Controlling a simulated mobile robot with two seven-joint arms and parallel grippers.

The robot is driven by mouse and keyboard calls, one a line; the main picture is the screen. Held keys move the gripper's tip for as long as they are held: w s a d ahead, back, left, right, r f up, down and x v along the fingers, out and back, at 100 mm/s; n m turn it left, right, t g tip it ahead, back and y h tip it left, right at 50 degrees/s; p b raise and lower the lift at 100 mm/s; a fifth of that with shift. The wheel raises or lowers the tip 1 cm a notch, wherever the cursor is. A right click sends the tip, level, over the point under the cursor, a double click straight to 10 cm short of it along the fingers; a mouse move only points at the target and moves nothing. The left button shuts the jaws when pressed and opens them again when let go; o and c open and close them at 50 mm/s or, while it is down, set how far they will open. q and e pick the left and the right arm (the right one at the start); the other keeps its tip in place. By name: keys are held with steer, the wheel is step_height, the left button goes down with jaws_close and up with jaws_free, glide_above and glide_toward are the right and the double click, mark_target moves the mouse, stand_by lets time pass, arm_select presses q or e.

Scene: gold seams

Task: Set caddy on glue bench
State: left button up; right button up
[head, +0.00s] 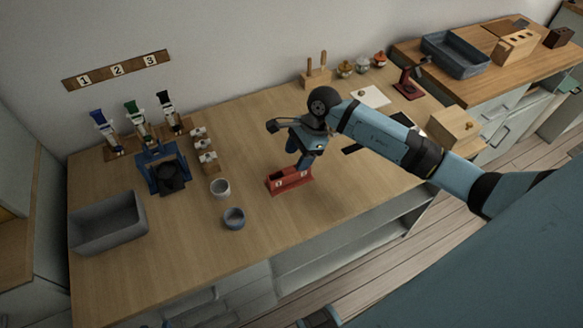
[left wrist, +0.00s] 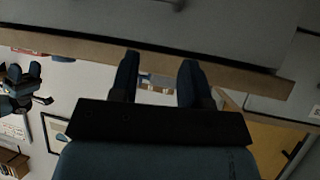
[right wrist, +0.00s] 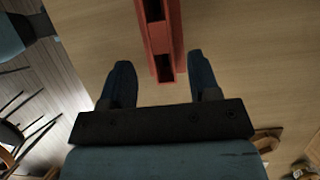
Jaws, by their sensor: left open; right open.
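The caddy is a red open box (head: 290,181) with small white labels on its side, standing on the wooden bench top (head: 255,260). My right gripper (head: 298,163) is open just above and behind it in the head view. In the right wrist view the caddy (right wrist: 159,39) lies ahead of and between my open fingertips (right wrist: 161,68); whether they touch it I cannot tell. Tubes with blue, green and black ends (head: 133,112) stand at the bench's back left. My left gripper (left wrist: 157,68) is open and empty, facing a bench edge in the left wrist view.
A grey bin (head: 108,224), a blue stand (head: 164,172), a white cup (head: 220,187) and a blue cup (head: 234,217) are left of the caddy. A wooden box (head: 453,128) stands to the right. The bench front near the caddy is clear.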

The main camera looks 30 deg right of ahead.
steer(key=v, duration=0.5)
steer(key=shift+r, duration=0.1)
stand_by(0.3)
